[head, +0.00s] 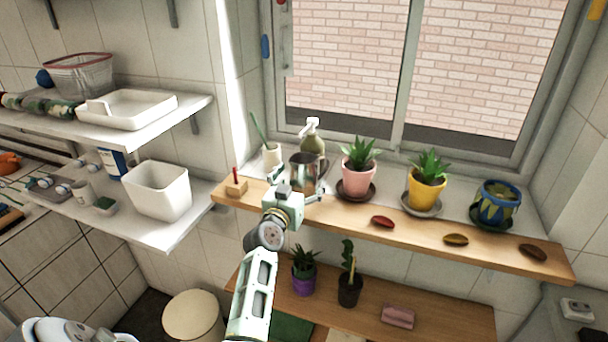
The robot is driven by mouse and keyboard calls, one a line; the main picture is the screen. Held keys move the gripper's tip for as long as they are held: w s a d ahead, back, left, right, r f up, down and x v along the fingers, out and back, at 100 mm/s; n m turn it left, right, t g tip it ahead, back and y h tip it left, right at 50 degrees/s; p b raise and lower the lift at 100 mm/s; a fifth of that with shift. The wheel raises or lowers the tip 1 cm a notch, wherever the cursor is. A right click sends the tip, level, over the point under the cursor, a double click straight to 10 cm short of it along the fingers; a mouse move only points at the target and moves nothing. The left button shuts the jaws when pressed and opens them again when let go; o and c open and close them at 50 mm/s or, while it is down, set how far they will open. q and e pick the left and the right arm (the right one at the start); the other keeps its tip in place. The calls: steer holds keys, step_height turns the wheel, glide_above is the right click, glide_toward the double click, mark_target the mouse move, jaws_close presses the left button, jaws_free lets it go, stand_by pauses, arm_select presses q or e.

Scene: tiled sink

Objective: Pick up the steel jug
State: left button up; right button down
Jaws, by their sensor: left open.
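The steel jug (304,171) stands upright at the window, toward the left end of the sill area, behind the wooden shelf. It is a shiny metal vessel, and its lower part is partly hidden by my gripper. My left gripper (299,184) reaches up from below, over the wooden shelf, right in front of the jug. Its fingers are open, one to the left and one to the right of the jug's lower part. I cannot tell whether they touch it. My right gripper is not in view.
A soap bottle (313,140) stands just behind the jug, and a white cup (271,155) is to its left. A pink plant pot (358,180) is close on the right.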

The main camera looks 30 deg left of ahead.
arm_select(q)
steer(key=shift+x, duration=1.3)
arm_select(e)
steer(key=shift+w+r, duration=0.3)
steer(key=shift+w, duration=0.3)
arm_select(q)
steer(key=c, duration=0.9)
steer(key=shift+r, duration=0.1)
steer(key=c, duration=0.9)
steer(key=shift+c, duration=0.2)
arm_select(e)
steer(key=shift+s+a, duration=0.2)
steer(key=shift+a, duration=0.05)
arm_select(q)
steer(key=shift+r, duration=0.15)
